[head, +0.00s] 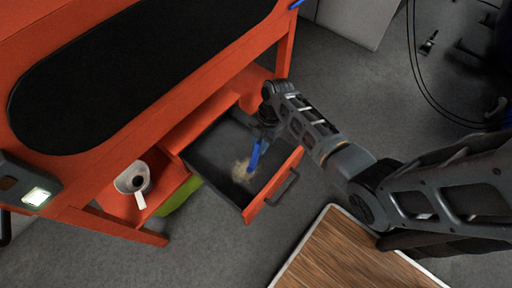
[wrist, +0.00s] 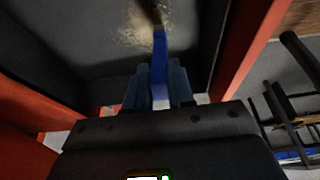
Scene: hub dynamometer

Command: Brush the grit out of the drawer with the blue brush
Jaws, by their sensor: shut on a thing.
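The drawer (head: 218,158) is pulled out of the red-orange bench, with a dark grey inside and a red front with a handle. It also shows in the wrist view (wrist: 75,50). A pale tan patch of grit (head: 242,172) lies on the drawer floor toward its front, and it shows at the top of the wrist view (wrist: 128,30). My gripper (wrist: 160,88) is shut on the blue brush (wrist: 159,62) and reaches into the drawer. The brush (head: 255,155) points down to the grit; its dark bristle end is at or just above the grit, and I cannot tell which.
The bench (head: 190,55) with a black mat (head: 130,70) overhangs the drawer's back. A white cup-like thing (head: 133,178) stands on the lower shelf at left. A wooden-topped surface (head: 345,255) is close in front of the drawer. Grey floor (head: 235,240) is clear nearby.

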